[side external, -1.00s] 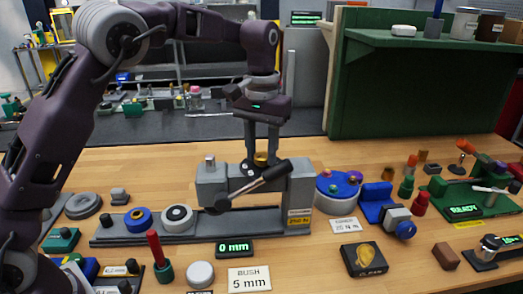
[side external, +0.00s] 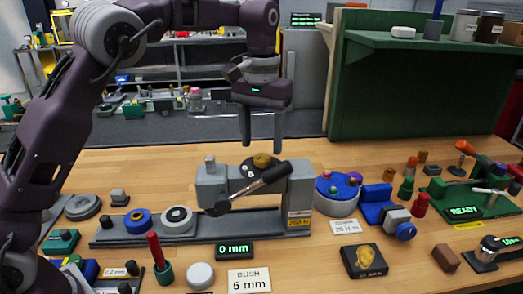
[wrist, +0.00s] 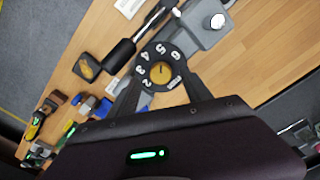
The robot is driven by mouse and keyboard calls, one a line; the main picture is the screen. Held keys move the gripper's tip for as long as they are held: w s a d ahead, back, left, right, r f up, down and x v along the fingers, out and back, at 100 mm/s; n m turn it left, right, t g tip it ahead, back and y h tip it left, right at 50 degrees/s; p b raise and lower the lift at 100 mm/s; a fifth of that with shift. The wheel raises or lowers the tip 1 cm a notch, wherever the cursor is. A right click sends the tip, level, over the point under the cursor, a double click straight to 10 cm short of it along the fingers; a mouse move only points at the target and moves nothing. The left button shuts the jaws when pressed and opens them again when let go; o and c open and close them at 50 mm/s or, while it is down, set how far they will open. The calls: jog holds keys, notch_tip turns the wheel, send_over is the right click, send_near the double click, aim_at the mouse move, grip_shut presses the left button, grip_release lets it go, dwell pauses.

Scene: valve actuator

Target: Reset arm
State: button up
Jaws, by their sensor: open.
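My gripper (side external: 262,145) is open and empty, fingers pointing down, above the grey press-like fixture (side external: 211,190). In the wrist view the gripper (wrist: 162,80) has its two fingers apart on either side of a black numbered dial (wrist: 161,67) with a brass centre. A lever with a black grip (side external: 266,180) slants across the front of the fixture. The lever's black grip also shows in the wrist view (wrist: 119,55).
A "0 mm" display (side external: 235,250) and a "BUSH 5 mm" card (side external: 250,280) lie in front. A blue round holder (side external: 335,190) stands right of the fixture. A green panel with a shelf (side external: 420,44) rises behind. Small parts crowd the left and right; bare wood lies behind the fixture.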

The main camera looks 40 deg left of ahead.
aim_at(261, 157)
jog(key=shift+r, duration=1.8)
jog(key=s+a+r+t+h, duration=0.1)
jog(key=s+a+r, duration=0.15)
jog(key=s, duration=0.55)
jog(key=s+a+r+t, duration=0.1)
jog(key=s+r+t, duration=0.1)
jog(key=s+r, duration=0.35)
jog(key=s+f+m+t, duration=0.1)
jog(key=s+f, duration=0.4)
jog(key=s, duration=0.4)
jog(key=s+f+m+t+y, duration=0.1)
jog(key=s+f, duration=0.4)
jog(key=s, duration=0.3)
jog(key=shift+s+a+f+m+t, duration=0.25)
jog(key=shift+s+m+t, duration=0.05)
jog(key=shift+s, duration=0.05)
